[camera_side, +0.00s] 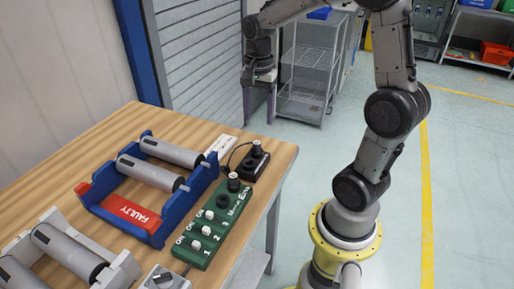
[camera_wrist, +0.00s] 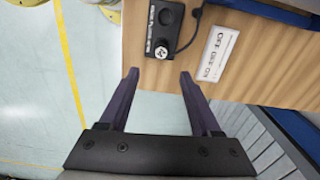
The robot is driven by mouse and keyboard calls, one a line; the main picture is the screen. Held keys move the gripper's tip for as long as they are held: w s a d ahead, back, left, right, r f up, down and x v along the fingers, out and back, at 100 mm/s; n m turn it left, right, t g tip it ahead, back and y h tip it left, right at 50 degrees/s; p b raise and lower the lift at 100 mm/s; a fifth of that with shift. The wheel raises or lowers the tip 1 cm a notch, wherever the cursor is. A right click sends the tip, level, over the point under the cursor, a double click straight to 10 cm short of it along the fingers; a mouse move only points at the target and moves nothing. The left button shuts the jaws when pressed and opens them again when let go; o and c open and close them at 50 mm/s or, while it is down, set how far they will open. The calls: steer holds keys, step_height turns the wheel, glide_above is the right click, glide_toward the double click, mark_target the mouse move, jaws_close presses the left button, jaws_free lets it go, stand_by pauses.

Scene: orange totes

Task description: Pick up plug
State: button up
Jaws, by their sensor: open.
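A plug (camera_side: 257,146) with a pale top stands upright on a small black socket box (camera_side: 250,166) near the table's far right corner. In the wrist view the plug (camera_wrist: 162,50) is seen from above as a round pale top on the black box (camera_wrist: 163,18). A second, similar plug (camera_side: 233,180) stands at the far end of the green switch board (camera_side: 208,240). My gripper (camera_side: 260,80) is in the air above the table's far end, pointing down. In the wrist view my gripper (camera_wrist: 159,74) is open and empty, with the plug between and just beyond the fingertips.
A white labelled strip (camera_wrist: 215,50) lies beside the black box. A thin cable (camera_side: 236,152) leaves the box. A blue rack (camera_side: 170,215) marked FAULTY holds grey cylinders, and a grey rack (camera_side: 85,250) stands nearer. A grey shutter (camera_side: 200,60) stands behind the table.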

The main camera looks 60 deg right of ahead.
mark_target(257, 142)
step_height(257, 142, down, 4)
steer(key=shift+r, duration=0.1)
steer(key=shift+a+f, duration=0.2)
steer(key=shift+f, duration=1.1)
steer(key=shift+a+f, duration=0.2)
steer(key=shift+f, duration=1.1)
jaws_close()
